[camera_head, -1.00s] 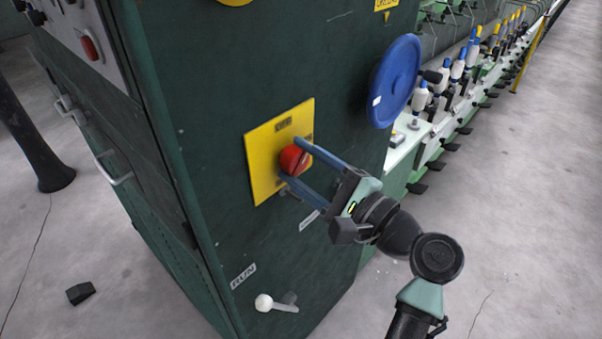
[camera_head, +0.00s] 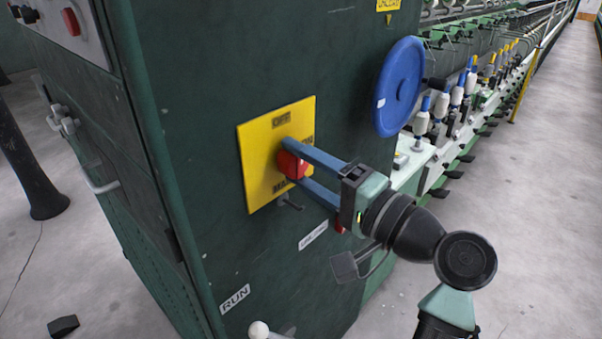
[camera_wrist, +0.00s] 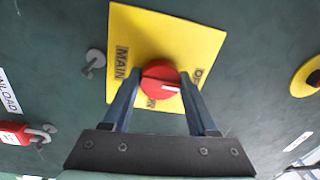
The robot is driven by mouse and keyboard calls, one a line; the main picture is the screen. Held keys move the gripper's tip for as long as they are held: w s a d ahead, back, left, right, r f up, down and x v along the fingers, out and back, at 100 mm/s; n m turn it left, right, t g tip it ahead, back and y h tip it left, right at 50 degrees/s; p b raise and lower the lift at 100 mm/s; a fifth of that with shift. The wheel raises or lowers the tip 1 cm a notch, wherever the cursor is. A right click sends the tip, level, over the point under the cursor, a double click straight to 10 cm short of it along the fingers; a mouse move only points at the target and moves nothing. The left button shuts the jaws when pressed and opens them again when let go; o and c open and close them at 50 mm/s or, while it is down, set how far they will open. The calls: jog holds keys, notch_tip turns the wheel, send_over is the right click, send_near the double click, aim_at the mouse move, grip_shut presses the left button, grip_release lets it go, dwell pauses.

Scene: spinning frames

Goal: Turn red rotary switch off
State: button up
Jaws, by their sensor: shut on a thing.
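The red rotary switch (camera_head: 291,165) sits on a yellow plate (camera_head: 257,150) on the dark green cabinet face. The plate carries the labels OFF at the top and MAIN at the bottom, with a partly hidden label at the right. My gripper (camera_head: 289,162) is shut on the switch, one finger above and one below it. In the wrist view the red switch (camera_wrist: 160,77) lies between the fingertips of my gripper (camera_wrist: 160,74), and a white mark shows on its face. The fingers cover parts of the labels on the yellow plate (camera_wrist: 190,38).
A blue handwheel (camera_head: 399,87) stands out from the cabinet at the right of the switch. A white-knobbed lever (camera_head: 259,329) is below, near the RUN label. A small red part (camera_wrist: 14,134) with a metal hook is beside the UNLOAD label. Open floor lies at the right.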

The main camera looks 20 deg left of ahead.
dwell(0.4)
jog(key=o, duration=1.4)
jog(key=shift+c, duration=0.2)
jog(key=b+v, duration=0.1)
jog(key=v, duration=1.2)
